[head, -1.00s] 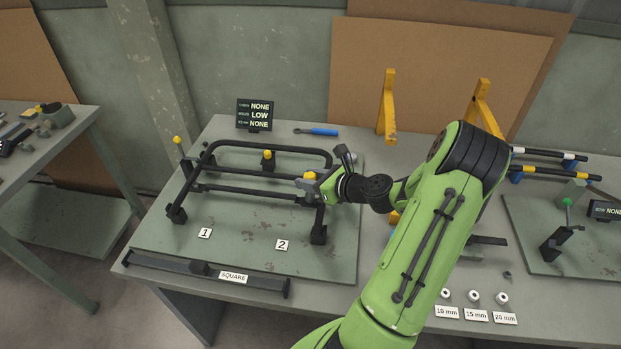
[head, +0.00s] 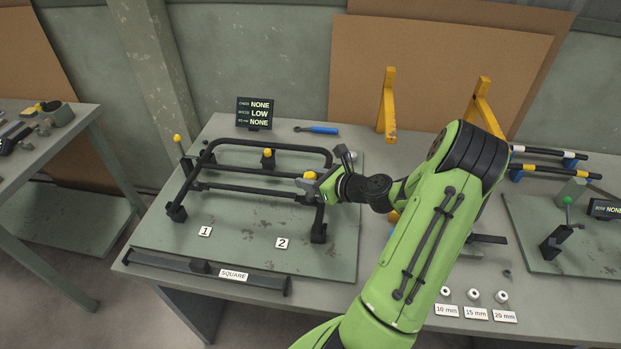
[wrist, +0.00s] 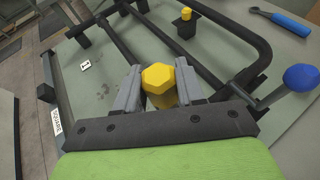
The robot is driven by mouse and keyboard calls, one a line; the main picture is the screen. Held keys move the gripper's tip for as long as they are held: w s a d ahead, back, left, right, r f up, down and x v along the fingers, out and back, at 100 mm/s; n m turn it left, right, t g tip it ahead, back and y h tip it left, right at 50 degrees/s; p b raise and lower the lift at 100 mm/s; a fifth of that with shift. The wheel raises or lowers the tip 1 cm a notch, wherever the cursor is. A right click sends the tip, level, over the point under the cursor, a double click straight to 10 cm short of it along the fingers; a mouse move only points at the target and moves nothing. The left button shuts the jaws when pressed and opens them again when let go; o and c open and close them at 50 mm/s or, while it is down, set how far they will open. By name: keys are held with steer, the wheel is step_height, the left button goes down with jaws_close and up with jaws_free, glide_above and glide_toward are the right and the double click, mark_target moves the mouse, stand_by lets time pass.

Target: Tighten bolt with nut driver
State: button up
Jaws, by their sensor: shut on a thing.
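My gripper (wrist: 160,92) is shut on a yellow hexagonal piece (wrist: 158,78), seen end-on between the grey jaws. I cannot tell whether it is the nut driver's handle; its lower part is hidden. In the head view my gripper (head: 312,187) is at the right end of the black tube frame (head: 240,189), with the yellow piece (head: 310,175) showing at its tip. The bolt is not clearly visible. A blue-handled tool (head: 318,130) lies on the bench behind the frame; it also shows in the wrist view (wrist: 290,22).
A yellow-topped post (head: 267,153) and a yellow-knobbed lever (head: 177,138) stand by the frame. A display (head: 254,113) reads NONE, LOW, NONE. A bar labelled SQUARE (head: 208,274) lies in front. Labelled sockets (head: 473,296) stand at right.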

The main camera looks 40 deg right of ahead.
stand_by(0.3)
steer(key=o, duration=1.2)
steer(key=p+v, duration=0.2)
steer(key=v, duration=1.3)
steer(key=shift+s, duration=0.4)
steer(key=c, duration=0.4)
